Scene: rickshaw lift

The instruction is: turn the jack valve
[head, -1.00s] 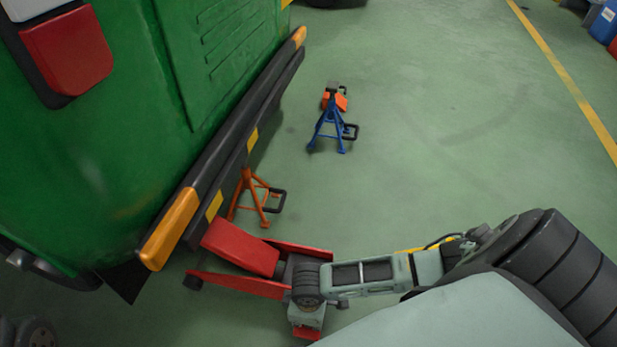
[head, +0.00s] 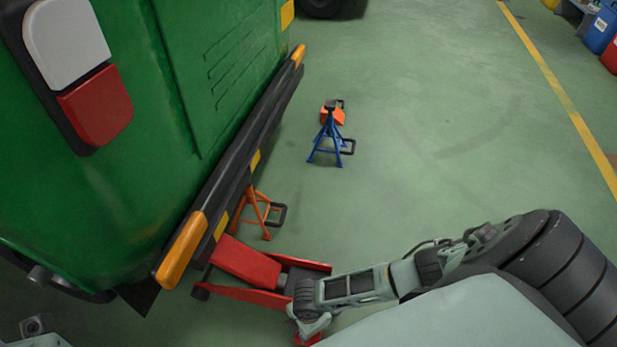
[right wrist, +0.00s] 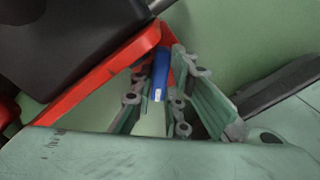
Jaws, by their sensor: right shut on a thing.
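The red floor jack (head: 247,263) lies low behind the green vehicle, its front end by the dark bumper. Its red frame also shows in the right wrist view (right wrist: 95,75). My right gripper (head: 310,326) is at the near end of the jack. In the right wrist view, my right gripper's fingers (right wrist: 165,100) are shut on a blue piece (right wrist: 160,75), which appears to be the jack valve, beside the red frame. The head view does not show the blue piece; my arm covers that end. My left gripper is not seen.
The green vehicle (head: 150,140) with its black bumper (head: 235,140) fills the left. An orange jack stand (head: 260,212) stands by the bumper, a blue one (head: 329,135) farther back with an orange object (head: 333,117) behind it.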

